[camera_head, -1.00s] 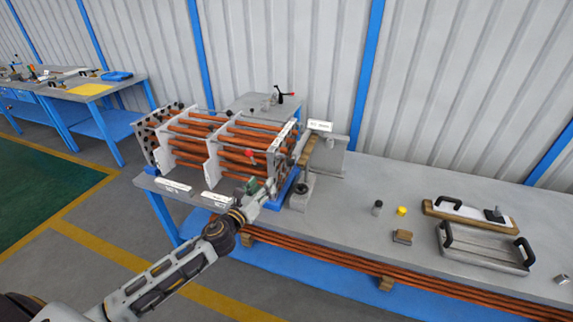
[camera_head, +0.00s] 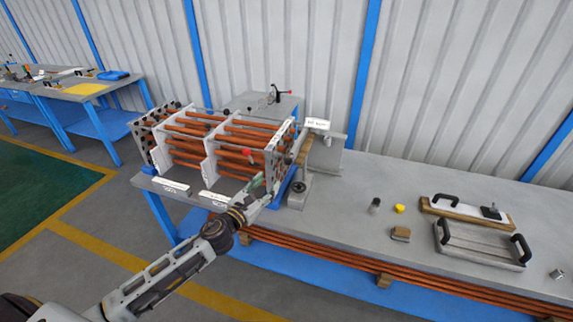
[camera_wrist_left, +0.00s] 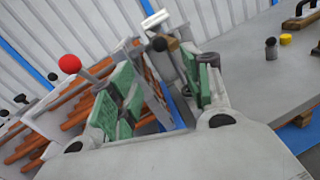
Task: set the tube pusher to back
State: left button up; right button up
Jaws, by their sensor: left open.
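A copper tube bundle (camera_head: 195,150) in pale plates sits on the bench. At its right end stands a grey stand (camera_head: 322,152) with a brown bar (camera_head: 305,146) and a small white sign, too small to read; this looks like the tube pusher. In the left wrist view, a black knob (camera_wrist_left: 159,44) shows beyond the fingers. A red ball knob on a rod (camera_wrist_left: 70,64) stands left of the fingers. My left gripper (camera_head: 271,184) is open with green-padded fingers, at the bundle's front right corner. The wrist view (camera_wrist_left: 160,88) shows nothing gripped. My right gripper is out of view.
A grey tray with black handles (camera_head: 482,244), a board with a handle (camera_head: 465,212), a yellow cap (camera_head: 399,208) and a small block (camera_head: 400,233) lie on the bench's right. A corrugated wall stands behind.

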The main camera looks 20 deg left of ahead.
aim_at(287, 164)
pick_arm(q)
jog(key=shift+w, duration=0.15)
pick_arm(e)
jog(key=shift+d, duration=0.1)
pick_arm(q)
jog(key=shift+p+x, duration=1.15)
jog(key=shift+x, duration=5.65)
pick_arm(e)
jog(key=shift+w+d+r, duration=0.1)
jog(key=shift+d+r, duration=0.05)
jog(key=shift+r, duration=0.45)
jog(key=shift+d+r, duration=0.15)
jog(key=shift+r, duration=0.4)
pick_arm(q)
jog(key=c, duration=0.9)
grip_shut()
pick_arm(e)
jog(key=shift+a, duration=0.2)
